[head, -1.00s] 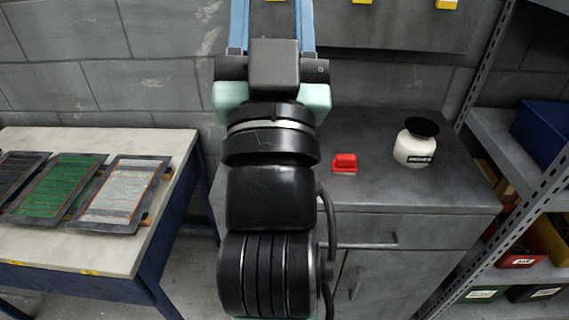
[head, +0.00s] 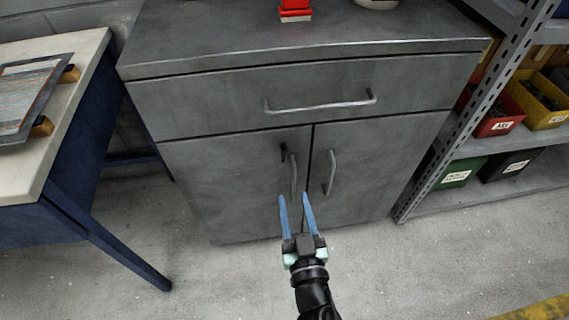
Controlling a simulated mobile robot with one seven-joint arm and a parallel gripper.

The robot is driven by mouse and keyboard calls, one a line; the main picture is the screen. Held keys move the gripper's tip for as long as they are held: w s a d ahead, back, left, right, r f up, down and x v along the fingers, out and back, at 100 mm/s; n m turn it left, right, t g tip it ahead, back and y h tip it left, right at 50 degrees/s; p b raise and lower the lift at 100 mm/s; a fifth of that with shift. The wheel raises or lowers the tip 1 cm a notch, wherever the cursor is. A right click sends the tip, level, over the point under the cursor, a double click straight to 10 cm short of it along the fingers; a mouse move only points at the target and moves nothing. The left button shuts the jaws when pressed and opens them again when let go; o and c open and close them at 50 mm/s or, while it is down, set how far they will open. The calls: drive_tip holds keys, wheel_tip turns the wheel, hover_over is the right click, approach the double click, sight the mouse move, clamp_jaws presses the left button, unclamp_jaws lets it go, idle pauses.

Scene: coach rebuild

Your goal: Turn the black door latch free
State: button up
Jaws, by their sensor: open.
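The black door latch (head: 284,152) is a small dark piece on the left cabinet door (head: 230,185), close to the top of that door's handle (head: 293,175). It is too small to tell how it is turned. My gripper (head: 295,199) has two blue fingers, spread apart and empty. In the picture it lies below the latch, with its fingertips by the lower end of the left door handle. I cannot tell how far the fingers are from the door. Both doors look shut.
The grey cabinet has a drawer handle (head: 320,104) above the doors and a red object (head: 295,11) on top. A bench (head: 70,150) stands left, and a metal shelf rack (head: 470,130) with bins stands right. The floor (head: 200,285) in front is clear.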

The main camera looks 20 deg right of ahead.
sight(284, 156)
drive_tip(key=b+x, duration=0.2)
drive_tip(key=x, duration=1)
drive_tip(key=shift+w+d+r, duration=0.1)
drive_tip(key=shift+w, duration=0.3)
clamp_jaws()
